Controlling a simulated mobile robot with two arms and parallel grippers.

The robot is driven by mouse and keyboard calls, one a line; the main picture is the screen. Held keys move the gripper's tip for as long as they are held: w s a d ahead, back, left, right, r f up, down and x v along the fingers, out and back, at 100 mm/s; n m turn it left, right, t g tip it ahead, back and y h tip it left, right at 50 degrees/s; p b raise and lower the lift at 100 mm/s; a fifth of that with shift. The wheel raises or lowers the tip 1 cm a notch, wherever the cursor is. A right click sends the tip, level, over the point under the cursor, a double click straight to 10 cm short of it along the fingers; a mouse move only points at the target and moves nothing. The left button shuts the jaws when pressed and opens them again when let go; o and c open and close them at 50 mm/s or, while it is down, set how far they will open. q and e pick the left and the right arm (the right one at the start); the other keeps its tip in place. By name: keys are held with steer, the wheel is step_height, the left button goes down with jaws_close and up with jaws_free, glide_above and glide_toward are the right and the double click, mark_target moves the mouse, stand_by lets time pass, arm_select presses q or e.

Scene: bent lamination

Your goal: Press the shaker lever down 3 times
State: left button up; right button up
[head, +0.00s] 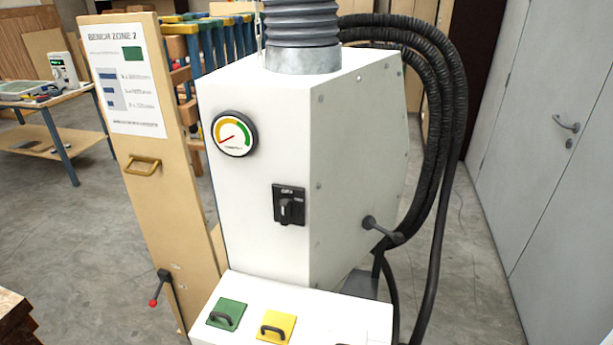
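A white cabinet (262,200) stands in the middle of the head view. A dark grey lever (383,230) sticks out of its right side, tilting slightly down toward its thick knob end; it looks like the shaker lever. Nothing touches it. A round gauge (234,134) on the front has its needle on the red part at lower left. Below it is a black rotary switch (288,205). Neither of my grippers shows in this view.
Black hoses (455,110) loop down behind the lever. A low white box (300,310) in front carries green (226,314) and yellow (276,326) handled plates. A wooden panel (160,200) with a red-knobbed lever (158,288) stands left. Open floor (460,290) lies right.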

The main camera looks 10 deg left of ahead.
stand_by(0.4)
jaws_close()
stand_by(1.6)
